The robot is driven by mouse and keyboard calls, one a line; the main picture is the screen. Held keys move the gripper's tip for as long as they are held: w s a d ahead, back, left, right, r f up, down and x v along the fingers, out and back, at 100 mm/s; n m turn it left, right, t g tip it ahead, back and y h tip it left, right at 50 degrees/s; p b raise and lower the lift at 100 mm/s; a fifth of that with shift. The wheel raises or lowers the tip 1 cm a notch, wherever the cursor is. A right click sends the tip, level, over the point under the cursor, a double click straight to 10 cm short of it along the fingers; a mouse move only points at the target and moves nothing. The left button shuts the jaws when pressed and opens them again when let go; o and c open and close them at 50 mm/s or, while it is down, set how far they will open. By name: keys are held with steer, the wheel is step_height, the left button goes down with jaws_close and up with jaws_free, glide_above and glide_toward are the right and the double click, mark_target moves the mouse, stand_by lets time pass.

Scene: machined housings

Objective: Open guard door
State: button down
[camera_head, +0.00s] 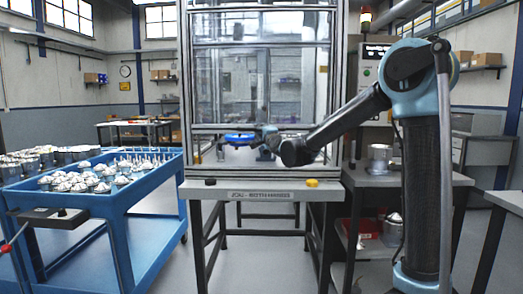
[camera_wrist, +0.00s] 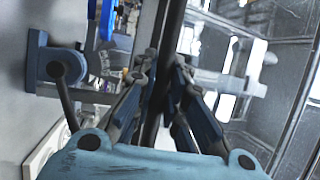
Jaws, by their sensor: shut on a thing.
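The guard door (camera_head: 228,85) is a clear panel in a grey metal frame on the front of the machine enclosure. Its lower rail (camera_head: 215,127) runs across the front, with a gap or clear strip below it. My gripper (camera_head: 268,137) reaches in from the right at the height of this rail. In the wrist view my gripper (camera_wrist: 166,68) has its two dark fingers closed around a dark bar (camera_wrist: 168,40), which looks like part of the door. The exact contact is partly hidden by the fingers. A blue disc-like part (camera_head: 240,138) shows beside the gripper.
A blue cart (camera_head: 110,200) with many metal parts stands at the left. A side table (camera_head: 400,172) with a metal housing (camera_head: 379,158) stands at the right. A yellow button (camera_head: 312,183) and a black button (camera_head: 210,182) sit on the machine's front edge.

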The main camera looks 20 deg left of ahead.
glide_toward(256, 65)
steer(key=x, duration=0.4)
steer(key=shift+w+r, duration=0.2)
steer(key=shift+r, duration=0.1)
steer(key=c, duration=1.6)
jaws_free()
steer(key=shift+w+f, duration=0.1)
steer(key=v, duration=1.2)
steer(key=shift+d+f, duration=0.1)
